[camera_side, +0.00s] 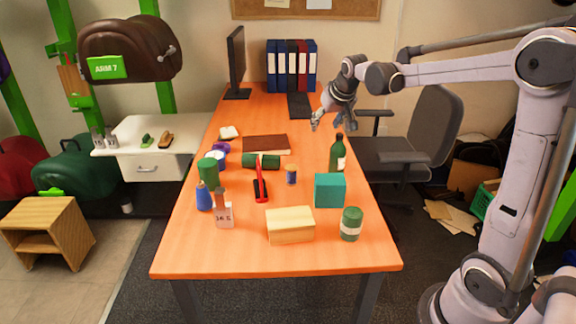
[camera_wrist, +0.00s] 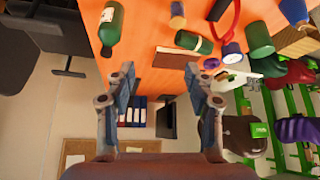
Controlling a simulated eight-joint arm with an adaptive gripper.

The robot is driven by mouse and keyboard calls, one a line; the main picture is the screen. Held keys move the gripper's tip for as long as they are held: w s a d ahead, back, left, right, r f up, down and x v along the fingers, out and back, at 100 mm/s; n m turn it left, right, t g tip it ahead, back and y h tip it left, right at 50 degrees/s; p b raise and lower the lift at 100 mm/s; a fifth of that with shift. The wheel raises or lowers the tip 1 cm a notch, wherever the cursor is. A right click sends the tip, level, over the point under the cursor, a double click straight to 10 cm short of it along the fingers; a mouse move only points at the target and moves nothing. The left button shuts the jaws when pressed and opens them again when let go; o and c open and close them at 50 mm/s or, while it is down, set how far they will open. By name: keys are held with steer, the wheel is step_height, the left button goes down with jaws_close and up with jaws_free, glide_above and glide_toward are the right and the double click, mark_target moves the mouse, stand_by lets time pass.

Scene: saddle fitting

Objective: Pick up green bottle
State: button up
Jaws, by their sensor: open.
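The green bottle (camera_side: 337,153) stands upright on the right side of the orange table, with a pale label and a dark cap. It also shows in the wrist view (camera_wrist: 111,24) at the top left, beyond my left finger. My gripper (camera_side: 318,124) is in the air above the table's right edge, behind the bottle and higher than its cap. In the wrist view my gripper (camera_wrist: 158,82) has its two fingers wide apart with nothing between them. The bottle is apart from the fingers.
A teal box (camera_side: 330,190), a green can (camera_side: 351,224) and a wooden block (camera_side: 290,225) stand in front of the bottle. A small jar (camera_side: 291,174) is to its left. Binders (camera_side: 291,66) and a monitor (camera_side: 236,62) stand at the back. An office chair (camera_side: 408,135) is beyond the right edge.

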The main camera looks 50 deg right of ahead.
mark_target(340, 135)
steer(key=w+d+f+m, duration=0.1)
steer(key=w+d+f, duration=0.1)
steer(key=d, duration=0.4)
steer(key=w+d+f+m+h, duration=0.1)
steer(key=w+d+f, duration=0.1)
steer(key=d+f, duration=0.3)
steer(key=w+d+f+m+g, duration=0.1)
steer(key=w+d+f, duration=0.1)
steer(key=d, duration=0.5)
steer(key=shift+d+f, duration=0.1)
steer(key=shift+f, duration=0.7)
steer(key=shift+d+x, duration=0.2)
steer(key=shift+x, duration=1.1)
steer(key=shift+d+x, duration=0.15)
steer(key=shift+x, duration=1.15)
steer(key=shift+s+r, duration=0.1)
steer(key=shift+s, duration=0.05)
jaws_close()
